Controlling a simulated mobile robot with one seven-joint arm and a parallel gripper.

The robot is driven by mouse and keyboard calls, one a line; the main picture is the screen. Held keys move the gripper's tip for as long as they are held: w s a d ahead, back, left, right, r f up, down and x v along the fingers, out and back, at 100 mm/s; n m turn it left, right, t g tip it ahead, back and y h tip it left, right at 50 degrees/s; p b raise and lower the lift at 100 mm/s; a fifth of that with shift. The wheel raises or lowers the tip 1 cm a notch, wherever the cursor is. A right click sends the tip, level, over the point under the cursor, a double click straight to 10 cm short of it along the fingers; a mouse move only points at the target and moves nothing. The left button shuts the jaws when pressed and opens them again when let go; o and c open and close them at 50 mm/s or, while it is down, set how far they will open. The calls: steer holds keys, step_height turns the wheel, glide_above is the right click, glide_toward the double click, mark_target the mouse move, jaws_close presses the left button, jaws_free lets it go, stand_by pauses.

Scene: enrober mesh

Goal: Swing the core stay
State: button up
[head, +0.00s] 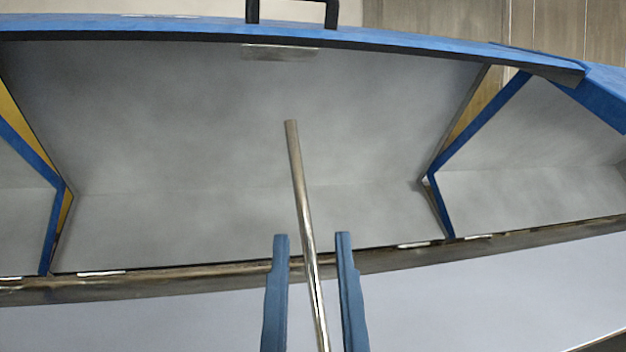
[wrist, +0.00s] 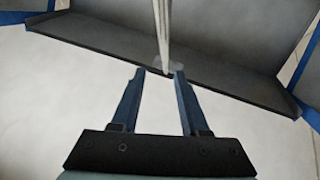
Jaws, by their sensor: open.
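The core stay looks to be the slim metal rod (head: 296,170) that rises through the middle of the head view, its upper end free in front of the grey panel. In the wrist view a pale upright rod (wrist: 162,35) stands just beyond the fingertips. My gripper (head: 310,238) is open, with its two blue fingers on either side of the rod in the head view. The wrist view shows the same open fingers (wrist: 159,73) with a gap between them. I cannot tell whether either finger touches the rod. The rod's lower end is out of the head view.
A grey panel (head: 200,120) with a blue top edge (head: 400,45) and a black handle (head: 292,8) spans the back. Blue-edged dividers (head: 50,215) stand left and right. A dark rail (head: 150,288) runs along the front. A pale surface (head: 480,290) lies before it.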

steer(key=g+p, duration=0.1)
steer(key=p, duration=0.2)
steer(key=g+p, duration=0.1)
steer(key=p, duration=0.2)
steer(key=shift+w+a+r, duration=0.1)
steer(key=shift+w, duration=0.2)
steer(key=p, duration=0.3)
steer(key=s+g+p, duration=0.1)
steer(key=p, duration=0.3)
steer(key=shift+f+n+g+y, duration=0.3)
steer(key=shift+n, duration=0.1)
steer(key=s+g+p, duration=0.1)
steer(key=p, duration=0.3)
steer(key=shift+s+p, duration=0.15)
steer(key=shift+p, duration=0.25)
steer(key=g+p, duration=0.2)
steer(key=p, duration=0.5)
glide_toward(311, 262)
steer(key=shift+n, duration=0.3)
steer(key=w+p, duration=0.1)
steer(key=w, duration=0.3)
steer(key=w+p, duration=0.1)
steer(key=w, duration=0.4)
steer(key=w+a+p, duration=0.1)
steer(key=w, duration=0.3)
steer(key=shift+w+f, duration=0.1)
steer(key=shift+w, duration=0.15)
jaws_close()
